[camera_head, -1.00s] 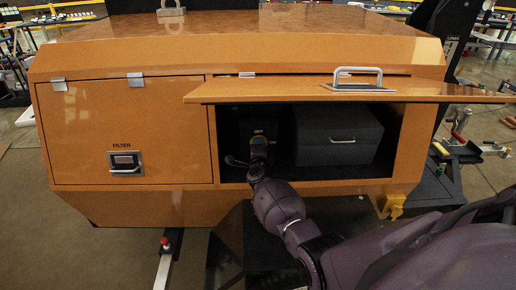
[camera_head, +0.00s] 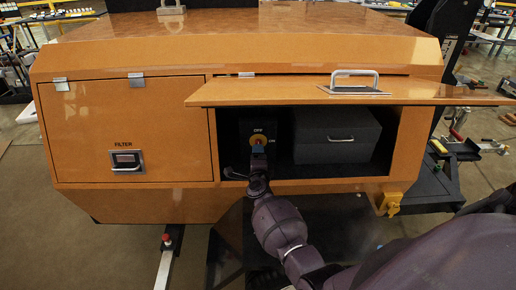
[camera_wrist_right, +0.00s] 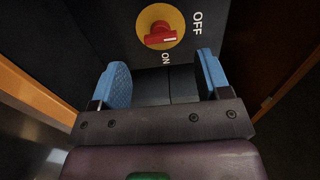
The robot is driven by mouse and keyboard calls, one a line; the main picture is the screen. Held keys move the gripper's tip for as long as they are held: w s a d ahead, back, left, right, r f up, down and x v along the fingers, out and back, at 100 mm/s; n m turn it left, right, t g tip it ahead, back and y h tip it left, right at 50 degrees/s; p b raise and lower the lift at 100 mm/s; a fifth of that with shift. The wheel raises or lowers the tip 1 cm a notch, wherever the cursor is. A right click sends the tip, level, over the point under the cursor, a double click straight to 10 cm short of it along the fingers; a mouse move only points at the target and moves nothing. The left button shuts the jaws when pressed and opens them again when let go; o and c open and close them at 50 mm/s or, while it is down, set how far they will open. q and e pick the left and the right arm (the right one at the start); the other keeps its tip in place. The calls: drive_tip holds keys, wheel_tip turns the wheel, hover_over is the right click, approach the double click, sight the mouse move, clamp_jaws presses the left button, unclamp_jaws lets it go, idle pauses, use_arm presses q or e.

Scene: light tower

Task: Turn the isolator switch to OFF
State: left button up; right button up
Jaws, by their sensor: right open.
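The isolator switch (camera_head: 258,140) is on a dark panel inside the open right-hand compartment. In the right wrist view the switch (camera_wrist_right: 157,35) is a red knob on a yellow disc, with OFF and ON printed beside it. The knob's white mark points to the right in that view, towards the OFF label and not towards ON. My right gripper (camera_wrist_right: 164,80) is open and empty, its blue fingers apart and clear of the knob. In the head view my right gripper (camera_head: 258,158) is just below and in front of the switch. My left gripper is not in view.
The orange flap (camera_head: 440,93) with a handle is raised above the compartment. A dark box (camera_head: 335,125) with a handle fills the compartment's right part. The FILTER door (camera_head: 75,130) at the left is shut. The compartment's walls and bottom lip surround the gripper.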

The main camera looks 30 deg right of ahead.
drive_tip(key=shift+v, duration=2.15)
